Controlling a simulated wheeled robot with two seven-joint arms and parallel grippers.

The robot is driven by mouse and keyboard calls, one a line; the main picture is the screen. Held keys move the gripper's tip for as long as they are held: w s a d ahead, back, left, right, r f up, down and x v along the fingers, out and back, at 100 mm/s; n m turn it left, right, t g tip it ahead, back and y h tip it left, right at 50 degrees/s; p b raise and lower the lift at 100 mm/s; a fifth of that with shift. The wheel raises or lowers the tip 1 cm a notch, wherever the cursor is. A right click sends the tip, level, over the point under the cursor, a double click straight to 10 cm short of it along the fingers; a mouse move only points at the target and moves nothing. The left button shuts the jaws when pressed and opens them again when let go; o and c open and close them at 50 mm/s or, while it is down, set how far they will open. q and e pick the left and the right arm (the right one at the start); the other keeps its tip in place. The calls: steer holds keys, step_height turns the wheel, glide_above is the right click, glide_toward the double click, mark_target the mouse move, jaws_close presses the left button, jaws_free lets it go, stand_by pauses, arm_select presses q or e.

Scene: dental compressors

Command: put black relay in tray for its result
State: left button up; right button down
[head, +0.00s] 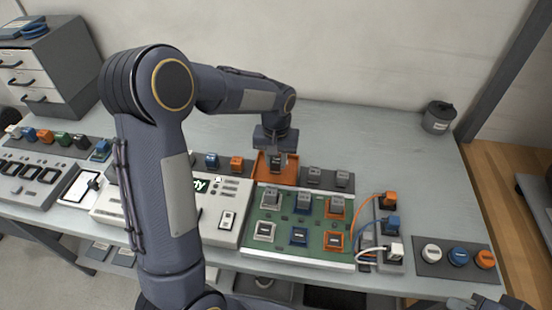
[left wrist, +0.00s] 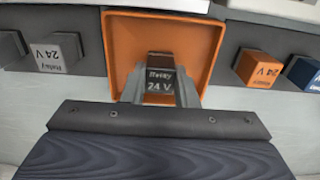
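The black relay (left wrist: 160,82), labelled "Relay 24 V", is between the two fingers of my left gripper (left wrist: 162,88), which look closed against its sides. Behind it in the left wrist view is a square orange tray (left wrist: 213,40). In the head view my left gripper (head: 277,156) points down over the orange tray (head: 262,170) at the back of the bench. The relay appears inside the tray's outline; I cannot tell whether it touches the tray floor.
A grey relay (left wrist: 55,52) and an orange relay (left wrist: 257,68) stand on dark strips beside the tray. A green board (head: 300,222) with several sockets lies in front of it, beside a white tester (head: 226,222). A grey cup (head: 438,117) stands back right.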

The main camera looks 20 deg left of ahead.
mark_target(276, 161)
arm_select(q)
steer(key=o, duration=0.4)
steer(key=shift+o, duration=0.2)
step_height(276, 161, up, 12)
steer(key=s+a+r+t+h, duration=0.1)
steer(key=s+r, duration=0.2)
steer(key=s, duration=0.3)
steer(key=s+d+f+t+h, duration=0.1)
steer(key=s+d+f+t, duration=0.1)
steer(key=s, duration=0.7)
steer(key=s+d+f+m+t+h, duration=0.1)
steer(key=s+f+t, duration=0.1)
steer(key=s, duration=0.8)
steer(key=shift+s+d+t+h, duration=0.15)
steer(key=shift+d+t+h, duration=0.15)
steer(key=shift+d+h, duration=0.1)
